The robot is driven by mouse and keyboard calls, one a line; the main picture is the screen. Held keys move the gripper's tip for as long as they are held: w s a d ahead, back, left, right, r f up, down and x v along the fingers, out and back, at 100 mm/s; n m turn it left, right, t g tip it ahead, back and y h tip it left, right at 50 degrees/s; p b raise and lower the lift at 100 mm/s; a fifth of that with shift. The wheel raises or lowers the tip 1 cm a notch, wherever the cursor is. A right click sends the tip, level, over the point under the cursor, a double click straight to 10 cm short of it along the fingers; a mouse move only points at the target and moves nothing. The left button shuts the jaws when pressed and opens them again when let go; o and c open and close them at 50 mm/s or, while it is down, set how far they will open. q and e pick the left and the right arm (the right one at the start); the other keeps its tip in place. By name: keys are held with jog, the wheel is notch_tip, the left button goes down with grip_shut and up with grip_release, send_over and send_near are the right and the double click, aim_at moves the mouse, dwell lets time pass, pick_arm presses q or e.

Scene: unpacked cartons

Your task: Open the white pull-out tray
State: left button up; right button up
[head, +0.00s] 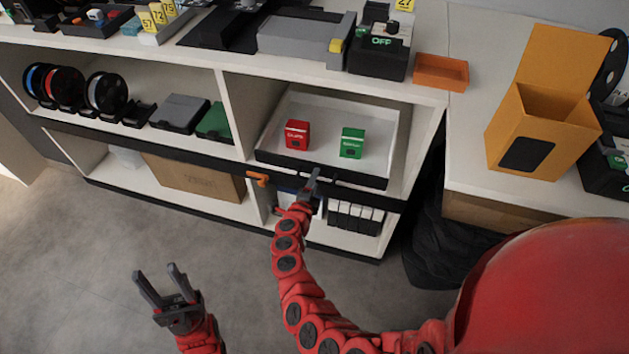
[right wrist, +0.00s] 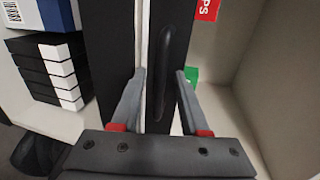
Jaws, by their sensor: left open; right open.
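The white pull-out tray (head: 322,142) with a black front sits in the upper right compartment of the shelf. Its front appears about level with the shelf edge. A red box (head: 297,134) and a green box (head: 351,143) stand in it. In the right wrist view, its black front has a long dark handle (right wrist: 166,75). My right gripper (head: 313,181) is open at the front, its fingers (right wrist: 158,88) on either side of the handle area; contact cannot be told. My left gripper (head: 161,283) is open and empty above the floor at lower left.
Below the tray stand several black-and-white boxes (head: 355,217). An orange object (head: 258,178) is at the shelf edge left of my right gripper. A black bag (head: 435,245) lies at right. The grey floor (head: 95,230) in front is clear.

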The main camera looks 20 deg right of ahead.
grip_shut()
dwell(1.5)
